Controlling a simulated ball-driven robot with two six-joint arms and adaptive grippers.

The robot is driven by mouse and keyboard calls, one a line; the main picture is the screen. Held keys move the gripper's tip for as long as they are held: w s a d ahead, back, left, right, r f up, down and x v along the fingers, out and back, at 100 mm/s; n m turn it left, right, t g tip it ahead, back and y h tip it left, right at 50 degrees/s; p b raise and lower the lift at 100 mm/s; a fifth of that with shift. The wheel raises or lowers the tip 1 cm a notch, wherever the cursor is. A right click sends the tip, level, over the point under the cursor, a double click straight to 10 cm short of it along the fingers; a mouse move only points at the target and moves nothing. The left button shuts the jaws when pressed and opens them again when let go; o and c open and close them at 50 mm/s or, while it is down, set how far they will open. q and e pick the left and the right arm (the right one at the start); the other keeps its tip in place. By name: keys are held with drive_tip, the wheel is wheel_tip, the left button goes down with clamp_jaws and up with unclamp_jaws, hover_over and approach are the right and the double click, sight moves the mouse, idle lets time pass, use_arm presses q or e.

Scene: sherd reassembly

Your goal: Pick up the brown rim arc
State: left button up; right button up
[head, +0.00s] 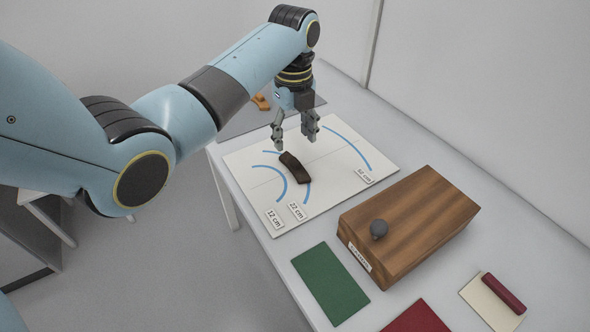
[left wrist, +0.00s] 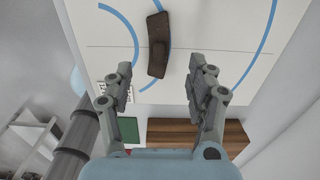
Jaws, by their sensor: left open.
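The brown rim arc (head: 294,168) is a dark, slightly curved piece lying on the white chart board (head: 330,185), over the blue arc labelled 22 cm. My left gripper (head: 296,140) is open and empty, above the board just behind the rim arc in the head view. In the left wrist view the rim arc (left wrist: 158,44) lies beyond the fingertips of my left gripper (left wrist: 161,78), a little left of the middle between them. No contact shows. My right gripper is not in view.
A wooden box (head: 410,222) with a dark grey lump (head: 378,228) on it stands right of the board. A green mat (head: 330,283), a red mat (head: 418,317) and a cream mat (head: 484,303) with a dark red piece (head: 503,293) lie nearer. An orange-brown object (head: 261,102) lies on a grey mat behind.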

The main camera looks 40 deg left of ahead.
sight(295, 161)
use_arm(q)
drive_tip(key=f, duration=0.6)
drive_tip(key=shift+s+d+f+b, duration=0.25)
drive_tip(key=shift+d+f+b, duration=0.05)
drive_tip(key=shift+f+b, duration=0.1)
clamp_jaws()
